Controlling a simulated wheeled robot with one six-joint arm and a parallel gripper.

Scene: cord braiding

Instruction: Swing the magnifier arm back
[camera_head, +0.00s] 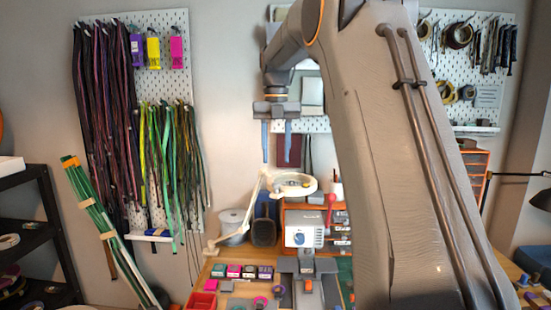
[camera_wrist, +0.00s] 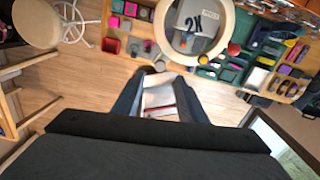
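The magnifier (camera_head: 312,184) is a cream ring on a thin jointed cream arm (camera_head: 256,190) that rises from the left back of the workbench. Its ring hangs over the bench in front of the orange shelf unit. In the wrist view the magnifier ring (camera_wrist: 229,27) shows from above, beyond my fingertips and a little right. My gripper (camera_head: 276,150) is open and empty, fingers pointing down, higher in the picture than the ring and apart from it. Its two dark fingers also show in the wrist view, with a gap between them.
The workbench (camera_head: 207,301) carries small coloured boxes (camera_head: 249,272) and a machine with a blue dial (camera_head: 298,229). A grey pot (camera_head: 233,225) stands by the magnifier's base. Pegboards with cords (camera_head: 105,120) hang left; a black shelf (camera_head: 40,240) stands far left. A round stool (camera_wrist: 37,22) shows in the wrist view.

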